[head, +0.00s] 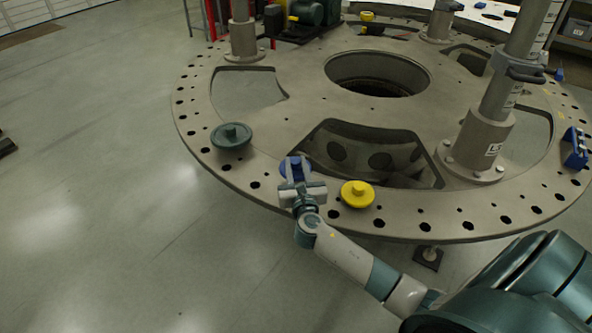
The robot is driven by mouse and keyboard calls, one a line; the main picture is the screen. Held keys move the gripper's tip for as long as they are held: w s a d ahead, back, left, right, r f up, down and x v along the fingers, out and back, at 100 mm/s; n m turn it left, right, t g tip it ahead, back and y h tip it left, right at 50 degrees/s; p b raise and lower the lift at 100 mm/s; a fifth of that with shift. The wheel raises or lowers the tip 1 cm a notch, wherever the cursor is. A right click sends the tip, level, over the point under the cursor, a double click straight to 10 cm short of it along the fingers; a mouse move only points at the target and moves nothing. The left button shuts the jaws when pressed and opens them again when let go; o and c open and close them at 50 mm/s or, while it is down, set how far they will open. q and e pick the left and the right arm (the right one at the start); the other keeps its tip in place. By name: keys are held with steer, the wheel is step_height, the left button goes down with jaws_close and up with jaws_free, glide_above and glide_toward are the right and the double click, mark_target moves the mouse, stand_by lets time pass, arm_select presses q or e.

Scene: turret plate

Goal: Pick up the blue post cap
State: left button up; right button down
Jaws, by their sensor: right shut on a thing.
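The blue post cap (286,174) is at the near rim of the round turret plate (265,206), partly hidden by my right gripper (294,165). My right arm reaches in from the lower right, and its gripper is shut on the blue cap. Whether the cap touches the plate or is a little above it I cannot tell. My left gripper is not in view.
A dark green cap (231,137) lies to the left and a yellow cap (357,194) close to the right of my gripper. A grey post (482,140) stands at the right. The plate has large cut-outs and rim holes. A blue object (574,148) sits at the right rim.

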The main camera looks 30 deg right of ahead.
steer(key=r, duration=0.1)
steer(key=d+r, duration=0.1)
steer(key=shift+s+r, duration=0.2)
steer(key=shift+r, duration=0.15)
steer(key=s+d+r+b, duration=0.2)
steer(key=s+d+r, duration=0.3)
steer(key=d, duration=0.4)
steer(key=shift+d+r, duration=0.15)
steer(key=shift+r, duration=0.55)
